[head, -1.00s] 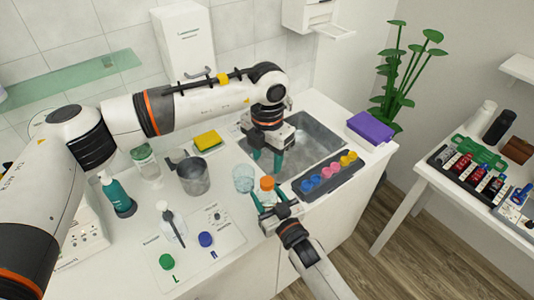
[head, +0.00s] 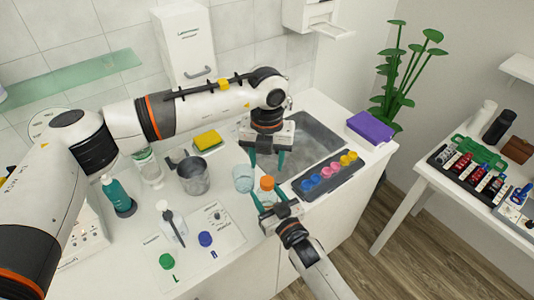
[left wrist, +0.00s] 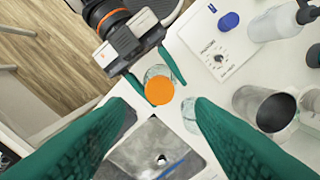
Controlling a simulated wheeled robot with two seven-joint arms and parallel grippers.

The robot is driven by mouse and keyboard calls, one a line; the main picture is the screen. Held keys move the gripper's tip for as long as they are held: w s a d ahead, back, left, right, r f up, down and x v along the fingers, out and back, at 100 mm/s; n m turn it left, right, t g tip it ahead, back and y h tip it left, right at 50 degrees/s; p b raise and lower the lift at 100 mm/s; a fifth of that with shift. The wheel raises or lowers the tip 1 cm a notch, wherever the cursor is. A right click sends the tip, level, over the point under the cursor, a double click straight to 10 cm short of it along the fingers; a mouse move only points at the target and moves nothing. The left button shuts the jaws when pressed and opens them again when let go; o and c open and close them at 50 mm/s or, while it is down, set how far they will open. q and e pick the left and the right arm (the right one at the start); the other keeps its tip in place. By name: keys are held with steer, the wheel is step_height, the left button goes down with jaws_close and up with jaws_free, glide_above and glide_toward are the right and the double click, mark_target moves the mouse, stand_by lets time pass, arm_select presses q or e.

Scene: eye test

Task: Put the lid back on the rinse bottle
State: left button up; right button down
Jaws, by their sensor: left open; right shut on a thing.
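A small clear bottle (head: 268,197) with an orange lid (head: 267,183) stands on the counter in front of the sink. My right gripper (head: 266,194) is shut around its body. In the left wrist view, the lid (left wrist: 159,91) covers the top of the bottle (left wrist: 157,71); I cannot tell whether it is seated or loose. My left gripper (head: 267,165) is open and empty, fingers pointing down, above the near left part of the sink, behind the bottle. In its wrist view the lid shows between the spread green fingers, apart from both.
A clear cup (head: 243,178) stands close left of the bottle. A dark tray (head: 327,178) of coloured cups lies right; the sink (head: 312,142) is behind.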

mark_target(267, 181)
arm_select(q)
step_height(267, 181, down, 6)
steer(key=shift+f, duration=0.25)
steer(key=shift+c, duration=0.4)
steer(key=c, duration=0.9)
steer(key=m, duration=0.6)
steer(key=shift+m, duration=0.4)
steer(key=shift+c, duration=0.2)
steer(key=m, duration=0.7)
steer(key=shift+m, duration=0.4)
steer(key=o, duration=1.2)
steer(key=shift+c, duration=0.2)
step_height(267, 181, up, 12)
